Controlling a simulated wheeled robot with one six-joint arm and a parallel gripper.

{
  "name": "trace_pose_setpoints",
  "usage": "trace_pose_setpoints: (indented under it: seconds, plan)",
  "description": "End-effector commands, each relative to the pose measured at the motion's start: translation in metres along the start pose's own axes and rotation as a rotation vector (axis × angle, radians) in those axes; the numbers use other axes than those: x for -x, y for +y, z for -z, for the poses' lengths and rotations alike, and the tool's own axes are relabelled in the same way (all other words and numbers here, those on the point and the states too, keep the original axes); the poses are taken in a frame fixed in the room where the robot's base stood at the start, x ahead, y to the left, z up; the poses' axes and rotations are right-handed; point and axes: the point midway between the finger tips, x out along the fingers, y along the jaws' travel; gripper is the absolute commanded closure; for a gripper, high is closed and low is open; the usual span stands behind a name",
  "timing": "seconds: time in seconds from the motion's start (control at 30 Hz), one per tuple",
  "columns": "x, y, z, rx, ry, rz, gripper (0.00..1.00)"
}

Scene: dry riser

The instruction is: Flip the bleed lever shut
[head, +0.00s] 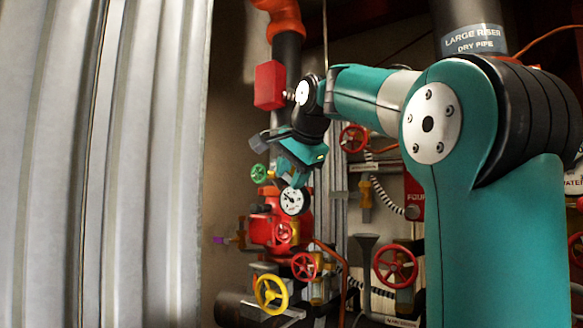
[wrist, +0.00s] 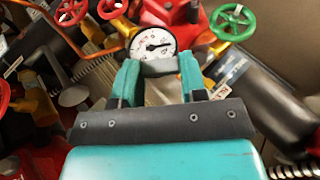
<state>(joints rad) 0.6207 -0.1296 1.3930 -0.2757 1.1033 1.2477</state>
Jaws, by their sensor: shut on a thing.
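My gripper (head: 293,178) points down at the red valve body (head: 262,232). In the wrist view its two teal fingers (wrist: 158,66) stand on either side of the lower rim of a round white pressure gauge (wrist: 153,44), shut on it. The gauge also shows in the head view (head: 292,201), just below the fingers. A small purple-tipped piece (head: 217,240) sticks out left of the valve body, apart from my gripper. I cannot tell for sure whether it is the bleed lever. No other lever shows clearly.
A green handwheel (head: 259,173) is close left of my gripper. A yellow handwheel (head: 271,294) and red handwheels (head: 395,266) sit lower down. A red box (head: 269,85) is above. Corrugated metal sheeting (head: 130,160) fills the left side.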

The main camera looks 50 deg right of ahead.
Motion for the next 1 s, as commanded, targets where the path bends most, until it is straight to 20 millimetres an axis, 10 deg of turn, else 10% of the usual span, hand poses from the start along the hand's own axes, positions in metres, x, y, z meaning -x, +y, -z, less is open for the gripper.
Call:
trace_pose_setpoints:
  seconds: [0.6,0.63,0.73,1.0]
  plan:
    - [0.0009,-0.0003,0.0,0.019,-0.001,-0.042,0.84]
    - [0.0009,-0.0003,0.0,0.019,-0.001,-0.042,0.56]
    - [0.0009,-0.0004,0.0002,0.018,-0.001,-0.042,0.35]
    - [0.0018,-0.0009,0.0006,0.017,0.0,-0.041,0.35]
